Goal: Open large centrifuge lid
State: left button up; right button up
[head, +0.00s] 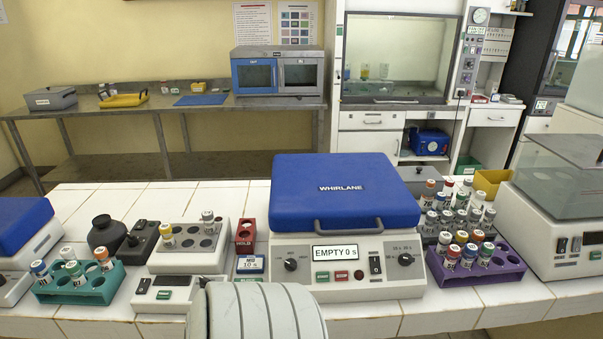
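The large centrifuge (400,300) stands on the white tiled bench in the middle of the head view. Its blue lid (340,190), marked WHIRLANE, is down on the white body. A grey bar handle (348,226) runs along the front edge of the lid. The display (338,252) below it reads "EMPTY 0 s". Neither of my grippers shows in this view. A grey ribbed rounded part, seemingly my own arm, rises from the bottom edge in front of the centrifuge's left front corner and hides some of the bench.
A purple rack (508,272) with several vials stands close right of the centrifuge. A red HOLD rack (246,232) and a small mixer (182,260) stand close on its left. A teal rack (92,290) is further left. A glass-covered device (560,215) is at right.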

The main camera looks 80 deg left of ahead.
aim_at(344, 194)
jog(key=j+u, duration=0.1)
jog(key=u, duration=1.7)
